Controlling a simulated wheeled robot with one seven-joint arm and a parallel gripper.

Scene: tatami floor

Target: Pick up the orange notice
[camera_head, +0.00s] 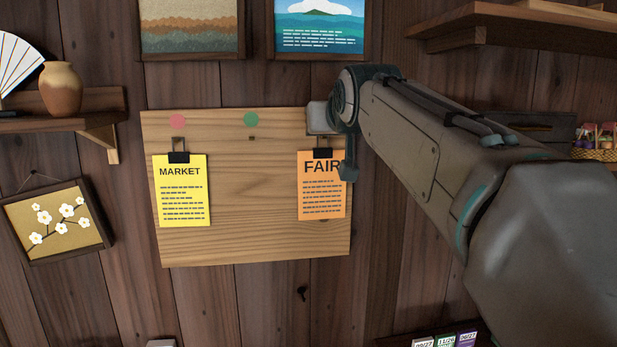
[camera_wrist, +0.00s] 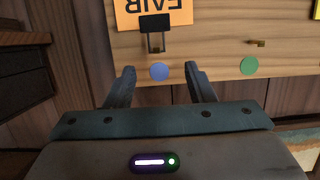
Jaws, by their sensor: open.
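The orange notice (camera_head: 321,190) headed FAIR hangs at the right side of a wooden board (camera_head: 250,240), held by a black clip (camera_head: 313,153). My arm's end covers its upper right edge in the head view. In the wrist view, which looks upside down, the orange notice (camera_wrist: 152,12) and its black clip (camera_wrist: 155,24) show at the top. My gripper (camera_wrist: 158,72) is open and empty, its fingers spread on either side of a blue dot (camera_wrist: 159,72) on the board. The clip lies just beyond the fingertips in that view, apart from them.
A yellow MARKET notice (camera_head: 182,192) hangs at the board's left under a pink dot (camera_head: 178,121). A bare peg (camera_head: 252,138) sits below a green dot (camera_head: 251,119). Framed pictures (camera_head: 192,28) hang above; shelves (camera_head: 520,25) stand out at both sides.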

